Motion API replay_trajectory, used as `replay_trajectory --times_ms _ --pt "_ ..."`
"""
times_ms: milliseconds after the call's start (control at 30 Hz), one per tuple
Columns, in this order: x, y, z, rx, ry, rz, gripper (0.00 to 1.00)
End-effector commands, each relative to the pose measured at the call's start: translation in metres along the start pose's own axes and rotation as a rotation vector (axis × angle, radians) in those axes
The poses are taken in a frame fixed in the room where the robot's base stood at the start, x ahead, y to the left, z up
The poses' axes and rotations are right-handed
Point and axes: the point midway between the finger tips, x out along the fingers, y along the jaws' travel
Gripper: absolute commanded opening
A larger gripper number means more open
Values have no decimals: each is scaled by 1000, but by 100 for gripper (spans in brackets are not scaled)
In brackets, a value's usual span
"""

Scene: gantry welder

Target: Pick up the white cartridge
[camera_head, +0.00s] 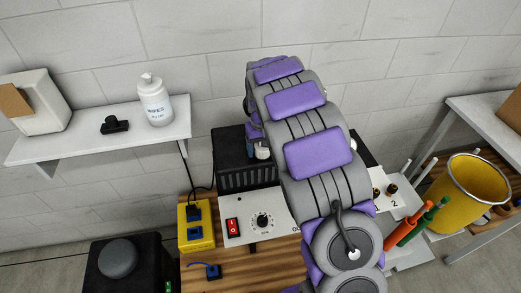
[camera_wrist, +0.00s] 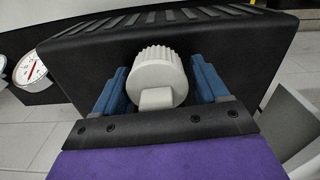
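The white cartridge (camera_wrist: 158,77), a round piece with a ribbed rim and a small block at its front, sits against a black box in the wrist view. The blue fingers of my gripper (camera_wrist: 160,88) stand on either side of it, with narrow gaps seeming to show, so the gripper looks open around it. In the head view, a small white piece (camera_head: 262,151), probably the cartridge, shows beside my gripper (camera_head: 257,141) at the black box. My arm hides much of that area.
The black vented box (camera_head: 245,178) stands behind a white control panel (camera_head: 258,215) with a red switch. A shelf (camera_head: 75,139) at left bears a white bottle (camera_head: 155,101). A yellow bucket (camera_head: 462,200) is at right. A round gauge (camera_wrist: 30,69) shows in the wrist view.

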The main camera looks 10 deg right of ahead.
Motion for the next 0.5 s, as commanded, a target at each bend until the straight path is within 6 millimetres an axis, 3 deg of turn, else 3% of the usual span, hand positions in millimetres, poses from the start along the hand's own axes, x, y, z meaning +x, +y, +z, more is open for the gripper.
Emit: replay_trajectory --times_ms 500 --pt "0 -6 0 2 0 5 26"
